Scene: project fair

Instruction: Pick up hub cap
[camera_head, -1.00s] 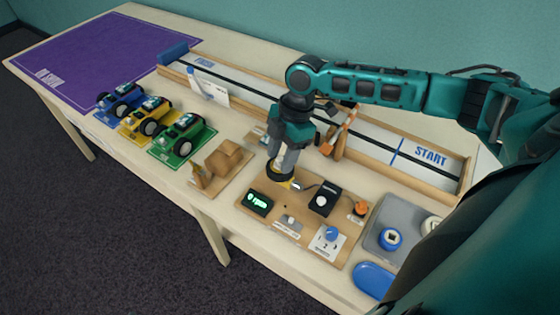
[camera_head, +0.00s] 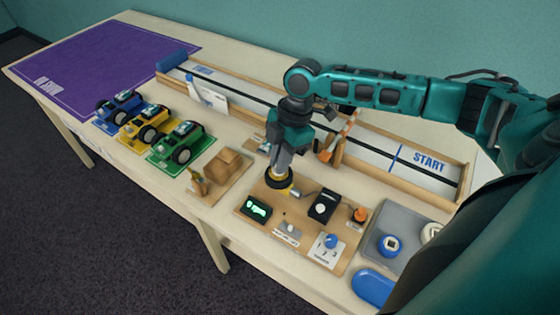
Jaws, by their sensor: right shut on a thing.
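My right gripper (camera_head: 280,168) reaches down from the right arm to a black wheel with a yellow centre (camera_head: 279,181) at the back left of the wooden test board (camera_head: 262,192). The gripper is shut on the yellow part, which I take to be the hub cap. The fingers hide much of it, and I cannot tell whether it is seated in the black ring or clear of it. My left gripper is not in view.
The board carries a green-lit display (camera_head: 257,209), a black box (camera_head: 323,206) and a blue knob (camera_head: 331,241). A grey tray (camera_head: 409,225) and blue dish (camera_head: 373,286) are at right. The track (camera_head: 420,160) lies behind; green car (camera_head: 182,144) at left.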

